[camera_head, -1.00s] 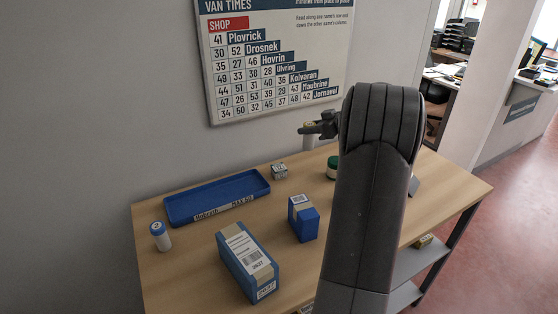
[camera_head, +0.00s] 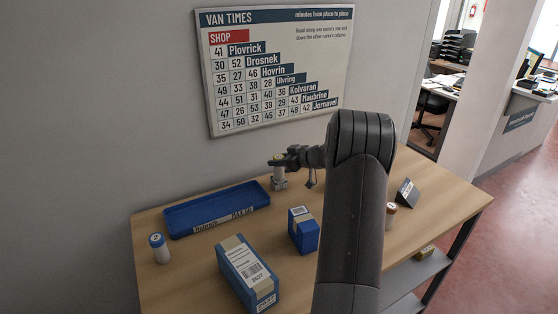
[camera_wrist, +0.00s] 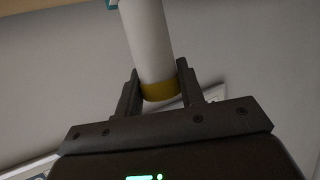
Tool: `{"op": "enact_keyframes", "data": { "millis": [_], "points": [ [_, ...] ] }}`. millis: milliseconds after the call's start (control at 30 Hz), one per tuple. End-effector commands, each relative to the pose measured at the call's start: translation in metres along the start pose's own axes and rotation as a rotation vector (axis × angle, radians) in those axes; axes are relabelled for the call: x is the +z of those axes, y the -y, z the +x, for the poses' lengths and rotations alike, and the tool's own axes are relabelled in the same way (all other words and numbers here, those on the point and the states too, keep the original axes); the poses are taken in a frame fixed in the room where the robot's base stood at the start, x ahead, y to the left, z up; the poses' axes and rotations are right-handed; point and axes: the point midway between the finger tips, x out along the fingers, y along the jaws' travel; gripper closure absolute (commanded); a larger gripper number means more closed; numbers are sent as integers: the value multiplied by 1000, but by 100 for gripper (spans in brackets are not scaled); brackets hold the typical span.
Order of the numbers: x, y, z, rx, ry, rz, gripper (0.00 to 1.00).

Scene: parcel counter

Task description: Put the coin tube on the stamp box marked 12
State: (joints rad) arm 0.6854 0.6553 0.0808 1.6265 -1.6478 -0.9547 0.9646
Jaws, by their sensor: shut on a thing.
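My gripper (camera_head: 283,160) is shut on the coin tube, a white tube with a yellow end. In the wrist view the coin tube (camera_wrist: 149,45) stands between the two fingers, with its yellow band at the fingertips. In the head view the coin tube (camera_head: 278,172) hangs about upright, directly above or touching a small grey stamp box (camera_head: 279,184) on the table near the wall. I cannot tell whether there is a gap between them. The stamp box's marking is too small to read, and the box is partly hidden by the tube.
A blue tray (camera_head: 218,209) lies left of the stamp box. A white tube with a blue cap (camera_head: 159,249) stands at far left. Blue parcels (camera_head: 247,274) and (camera_head: 304,234) lie in front. A brown-capped jar (camera_head: 390,214) and dark sign (camera_head: 406,191) stand right of my arm.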

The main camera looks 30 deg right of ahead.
Motion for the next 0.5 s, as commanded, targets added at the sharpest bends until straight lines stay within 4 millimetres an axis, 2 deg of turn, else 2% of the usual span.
{"op": "enact_keyframes", "data": {
  "millis": [300,333,500],
  "points": [
    [2,0,1,0,-1,-1,93],
    [2,0,1,0,0,-1,63],
    [2,0,1,0,0,-1,49]
  ]
}}
